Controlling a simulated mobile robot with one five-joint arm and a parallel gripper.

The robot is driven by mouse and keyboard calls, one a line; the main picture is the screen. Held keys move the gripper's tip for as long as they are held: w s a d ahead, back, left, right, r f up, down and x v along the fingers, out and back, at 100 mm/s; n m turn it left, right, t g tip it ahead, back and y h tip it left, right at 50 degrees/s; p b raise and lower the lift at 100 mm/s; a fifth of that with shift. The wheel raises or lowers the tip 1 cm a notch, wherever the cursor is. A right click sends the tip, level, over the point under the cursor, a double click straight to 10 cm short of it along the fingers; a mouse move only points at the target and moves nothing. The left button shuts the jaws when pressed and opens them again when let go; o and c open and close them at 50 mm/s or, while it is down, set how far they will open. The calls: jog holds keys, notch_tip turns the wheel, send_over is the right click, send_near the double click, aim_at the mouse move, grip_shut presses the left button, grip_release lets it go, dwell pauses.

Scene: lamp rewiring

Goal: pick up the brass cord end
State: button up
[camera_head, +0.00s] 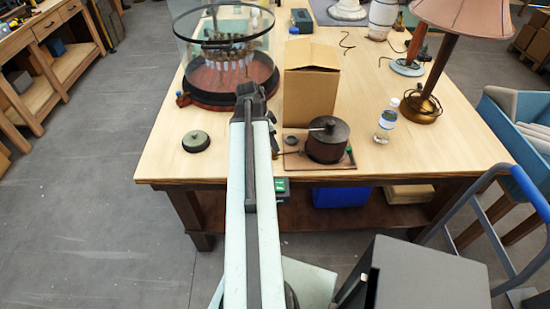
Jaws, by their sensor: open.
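I cannot clearly pick out a brass cord end. A thin dark cord (346,43) lies curled on the far part of the wooden workbench (170,155), left of the lamp. The lamp has a pinkish shade (470,15) and a round brass-coloured base (421,109) near the bench's right edge. My pale arm reaches forward over the front of the bench, with its dark joint near the cardboard box. My gripper's fingertips are not visible; the arm hides what lies behind and beneath it.
A glass dome (225,50) on a dark base stands at the back left. An open cardboard box (311,90), a dark round pot (328,142), a clear bottle (386,120) and a small green disc (196,141) stand around my arm. A blue-framed cart (480,215) is at right.

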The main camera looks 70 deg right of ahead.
jog(key=b+x, duration=0.3)
jog(key=x, duration=0.1)
jog(key=b+x, duration=0.2)
jog(key=x, duration=0.1)
jog(key=shift+w+a+b, duration=0.15)
jog(key=shift+a+b, duration=0.1)
jog(key=shift+b, duration=0.1)
jog(key=shift+r, duration=0.15)
jog(key=shift+c, duration=0.3)
grip_shut()
jog(key=shift+r+p, duration=0.1)
jog(key=shift+p, duration=0.2)
notch_tip(320, 180, up, 10)
jog(key=p, duration=1)
